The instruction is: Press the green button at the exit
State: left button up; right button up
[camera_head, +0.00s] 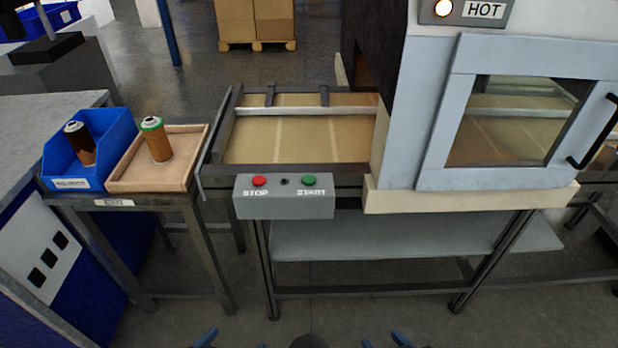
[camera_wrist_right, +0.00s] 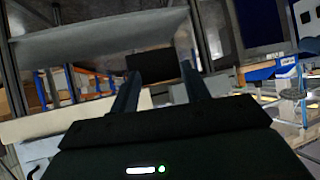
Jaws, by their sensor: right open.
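The green button (camera_head: 309,181) sits above the word START on a grey control box (camera_head: 284,207), at the exit end of the conveyor. A red button (camera_head: 259,181) above STOP and a small dark knob are on the same box. My right gripper (camera_head: 384,341) shows only as blue tips at the bottom edge, well below and right of the box. In the right wrist view its two fingers (camera_wrist_right: 158,92) stand apart with nothing between them. My left gripper (camera_head: 235,342) barely shows at the bottom edge, below the box; its jaws are unclear.
The oven (camera_head: 403,110) with a HOT sign stands right of the conveyor bed (camera_head: 297,150). At left, a blue bin (camera_head: 114,128) and a wooden tray (camera_head: 190,178) each hold one cartridge, on a stand labelled EXIT. Floor before the box is clear.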

jog(key=c, duration=0.8)
jog(key=shift+s+f, duration=0.1)
jog(key=shift+s, duration=0.15)
grip_shut()
jog(key=shift+w, duration=0.25)
